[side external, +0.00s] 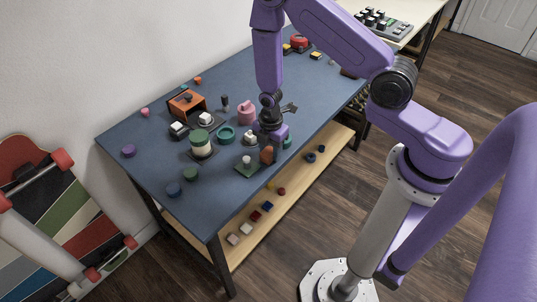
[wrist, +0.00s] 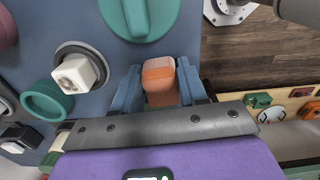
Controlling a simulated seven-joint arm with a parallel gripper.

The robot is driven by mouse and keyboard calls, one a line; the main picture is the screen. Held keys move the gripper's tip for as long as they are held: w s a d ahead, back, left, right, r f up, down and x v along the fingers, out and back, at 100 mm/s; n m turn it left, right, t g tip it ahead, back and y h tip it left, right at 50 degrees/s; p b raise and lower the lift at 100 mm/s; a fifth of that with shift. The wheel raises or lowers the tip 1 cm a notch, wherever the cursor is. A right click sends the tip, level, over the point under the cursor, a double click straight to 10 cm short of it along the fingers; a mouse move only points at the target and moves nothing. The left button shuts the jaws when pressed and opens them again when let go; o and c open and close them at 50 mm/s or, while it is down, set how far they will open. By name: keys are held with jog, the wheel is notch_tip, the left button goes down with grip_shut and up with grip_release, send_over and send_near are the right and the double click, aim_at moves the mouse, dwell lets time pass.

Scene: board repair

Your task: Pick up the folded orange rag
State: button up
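In the side external view the rag (side external: 267,155) shows low under my gripper (side external: 272,143), near the front edge of the blue table. The fingers are mostly hidden there. Whether the rag is clear of the table top cannot be made out.
The blue table (side external: 150,165) holds several items close by: a green board with a white knob (side external: 247,162), a teal ring (side external: 226,134), a pink mug-like piece (side external: 246,114) and a white-and-green cylinder (side external: 201,143). A wooden lower shelf (side external: 285,194) runs below the front edge.

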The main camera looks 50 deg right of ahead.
jog(key=shift+r, duration=0.2)
jog(key=shift+r, duration=0.6)
jog(key=s+r, duration=1.1)
jog(key=s, duration=0.3)
jog(key=shift+d+r, duration=0.2)
jog(key=shift+d, duration=0.2)
dwell(0.5)
